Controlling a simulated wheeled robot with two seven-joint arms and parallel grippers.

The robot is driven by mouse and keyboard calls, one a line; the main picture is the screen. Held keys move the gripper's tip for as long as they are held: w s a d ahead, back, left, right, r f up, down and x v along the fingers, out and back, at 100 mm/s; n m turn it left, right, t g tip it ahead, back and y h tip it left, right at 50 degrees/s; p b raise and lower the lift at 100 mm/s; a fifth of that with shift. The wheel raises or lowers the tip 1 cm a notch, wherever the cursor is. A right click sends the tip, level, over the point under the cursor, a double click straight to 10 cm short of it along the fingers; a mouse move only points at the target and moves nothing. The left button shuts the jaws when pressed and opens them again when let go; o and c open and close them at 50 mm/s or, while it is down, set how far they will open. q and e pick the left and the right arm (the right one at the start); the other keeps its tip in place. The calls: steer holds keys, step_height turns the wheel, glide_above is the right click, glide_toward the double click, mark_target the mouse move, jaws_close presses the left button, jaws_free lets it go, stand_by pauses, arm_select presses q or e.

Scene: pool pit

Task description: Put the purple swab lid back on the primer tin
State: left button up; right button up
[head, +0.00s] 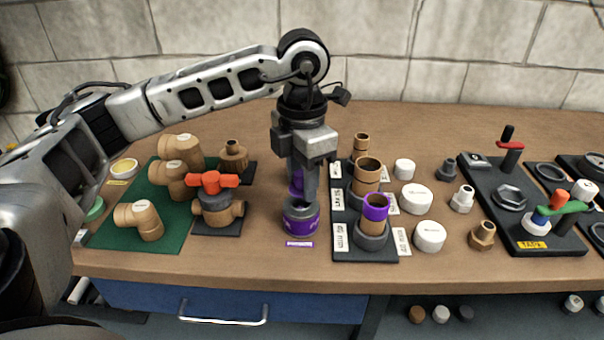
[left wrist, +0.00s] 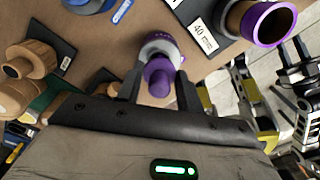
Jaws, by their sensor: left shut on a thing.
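The primer tin (head: 300,222), grey at the top with a purple band, stands upright on the bench behind a small purple label. My left gripper (head: 302,196) points straight down over it and is shut on the purple swab lid (head: 297,182). The lid shows between the fingers, directly above the tin's top. In the left wrist view the purple knob of the lid (left wrist: 158,76) sits between the fingertips, with the tin (left wrist: 162,46) behind it. The fingers hide the join, so I cannot tell whether lid and tin touch.
Right of the tin, a dark rack (head: 345,254) holds brown pipe pieces, one with a purple-painted rim (head: 376,201). Left, a valve with an orange handle (head: 212,182) stands on a dark mat. White caps (head: 430,236) lie farther right. The bench front by the tin is clear.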

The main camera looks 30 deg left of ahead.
arm_select(q)
steer(key=shift+f, duration=0.55)
arm_select(e)
steer(key=shift+w+f, duration=0.15)
steer(key=shift+f, duration=0.95)
arm_select(q)
steer(key=shift+f+b, duration=0.8)
steer(key=shift+b, duration=0.1)
arm_select(e)
steer(key=shift+f, duration=0.7)
arm_select(q)
steer(key=o, duration=1.3)
steer(key=shift+r, duration=0.2)
arm_select(e)
steer(key=shift+s+r, duration=0.1)
steer(key=shift+s, duration=0.2)
arm_select(q)
steer(key=shift+r+p, duration=0.15)
steer(key=shift+p, duration=0.2)
arm_select(e)
steer(key=shift+r, duration=0.1)
arm_select(q)
steer(key=shift+r+p, duration=2.25)
steer(key=shift+r, duration=0.95)
steer(key=shift+r+p, duration=0.45)
steer(key=shift+r, duration=0.25)
arm_select(e)
step_height(320, 180, up, 6)
steer(key=shift+w+f, duration=0.15)
steer(key=shift+f, duration=0.05)
